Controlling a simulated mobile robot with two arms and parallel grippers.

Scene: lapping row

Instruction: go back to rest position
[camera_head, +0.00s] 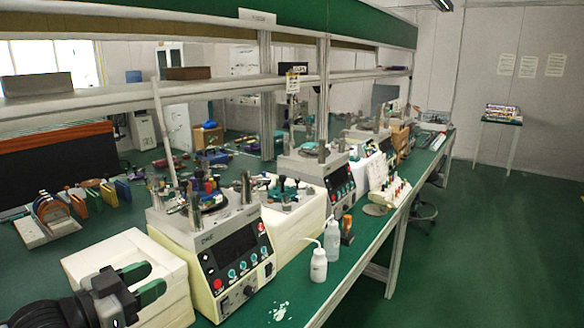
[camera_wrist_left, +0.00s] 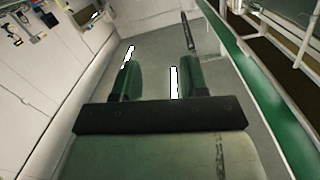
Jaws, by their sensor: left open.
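My left gripper (camera_head: 143,283) comes in at the lower left of the head view, in front of a white block-shaped housing. Its two green-padded fingers are apart with nothing between them. In the left wrist view the same gripper (camera_wrist_left: 158,80) shows its green fingers spread and empty, with grey wall or floor surface behind. My right gripper is in neither view.
A lapping machine (camera_head: 235,255) stands just right of my left gripper, with another (camera_head: 325,170) behind it. White squeeze bottles (camera_head: 318,262) stand on the green bench (camera_head: 285,310). A shelf (camera_head: 210,85) runs above. The green floor (camera_head: 470,250) at right is clear.

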